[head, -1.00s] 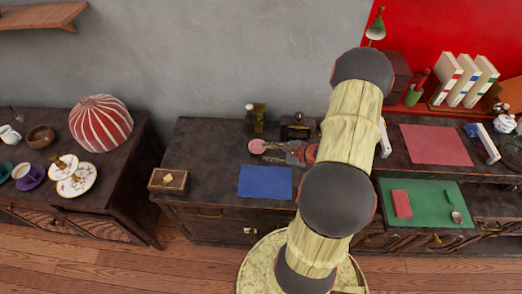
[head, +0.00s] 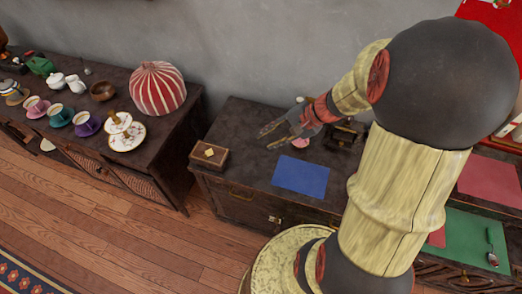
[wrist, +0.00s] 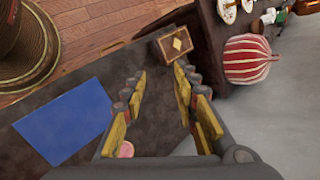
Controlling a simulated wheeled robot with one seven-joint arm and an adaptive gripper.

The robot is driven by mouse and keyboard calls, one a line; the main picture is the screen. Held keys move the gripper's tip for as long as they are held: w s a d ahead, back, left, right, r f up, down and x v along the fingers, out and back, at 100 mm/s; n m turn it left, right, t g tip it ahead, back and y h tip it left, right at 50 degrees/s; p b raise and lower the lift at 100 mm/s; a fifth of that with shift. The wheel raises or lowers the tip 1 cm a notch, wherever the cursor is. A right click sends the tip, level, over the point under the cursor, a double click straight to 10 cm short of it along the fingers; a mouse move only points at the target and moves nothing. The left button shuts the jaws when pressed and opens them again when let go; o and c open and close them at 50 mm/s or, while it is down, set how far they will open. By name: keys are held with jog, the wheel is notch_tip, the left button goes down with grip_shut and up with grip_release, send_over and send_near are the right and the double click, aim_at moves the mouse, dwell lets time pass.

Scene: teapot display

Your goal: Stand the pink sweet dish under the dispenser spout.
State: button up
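The pink sweet dish (head: 301,142) stands on the dark cabinet top, behind the blue mat (head: 301,175), partly hidden by my gripper. In the wrist view the dish (wrist: 125,150) shows at lower left, beside the base of the left finger and not between the fingers. My gripper (head: 266,134) is open and empty above the cabinet, its fingers pointing left past the dish. The wrist view shows the fingers (wrist: 160,85) wide apart. A dark device (head: 345,134) right of the dish may be the dispenser; my arm covers part of it and its spout cannot be made out.
A small wooden box (head: 209,155) sits at the cabinet's left end. The left sideboard carries a striped dome (head: 158,88), a tiered plate stand (head: 127,135) and several cups. A green mat (head: 478,238) and a pink mat (head: 492,180) lie at right.

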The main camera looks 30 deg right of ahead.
jog(key=s+a+r+n+h, duration=0.3)
jog(key=s+a+r+n, duration=0.2)
jog(key=s+r+n, duration=0.1)
jog(key=s+a+r+n+h, duration=0.3)
jog(key=s+a+r+n, duration=0.3)
jog(key=r, duration=0.4)
jog(key=shift+s+a+r+n, duration=0.3)
jog(key=shift+s+n, duration=0.2)
jog(key=shift+n, duration=0.4)
jog(key=c, duration=0.4)
